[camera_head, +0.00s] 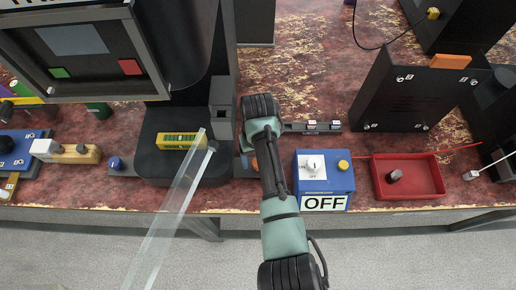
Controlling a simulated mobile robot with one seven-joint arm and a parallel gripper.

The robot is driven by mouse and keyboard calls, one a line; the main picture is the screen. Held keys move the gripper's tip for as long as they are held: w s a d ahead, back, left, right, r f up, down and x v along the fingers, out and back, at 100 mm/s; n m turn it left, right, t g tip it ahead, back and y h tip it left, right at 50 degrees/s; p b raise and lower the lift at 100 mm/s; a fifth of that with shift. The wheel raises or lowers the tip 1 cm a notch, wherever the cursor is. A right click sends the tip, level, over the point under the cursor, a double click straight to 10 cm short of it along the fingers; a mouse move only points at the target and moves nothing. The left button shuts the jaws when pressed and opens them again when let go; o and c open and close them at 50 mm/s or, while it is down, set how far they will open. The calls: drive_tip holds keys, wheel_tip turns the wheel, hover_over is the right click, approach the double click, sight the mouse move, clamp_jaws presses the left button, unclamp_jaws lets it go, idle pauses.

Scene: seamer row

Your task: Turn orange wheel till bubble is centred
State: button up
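A yellow spirit level (181,140) lies on the dark plate of the machine at left centre. Its vial shows greenish, but the bubble is too small to place. A small orange patch (256,164) shows at the left edge of my arm, right of the plate; it may be the orange wheel, mostly covered by my arm. My arm reaches up from the bottom centre over this spot. Its links hide my gripper, so neither the fingers nor any contact with the wheel shows.
A blue switch box (341,178) marked OFF stands just right of my arm, with a red tray (433,187) beyond it. A clear panel (174,215) slants up from the lower left to the plate. A dark stand (405,95) with an orange block (450,61) stands at right.

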wheel_tip(320, 180, up, 12)
drive_tip(key=shift+r+p, duration=0.2)
drive_tip(key=shift+p, duration=0.1)
idle(0.6)
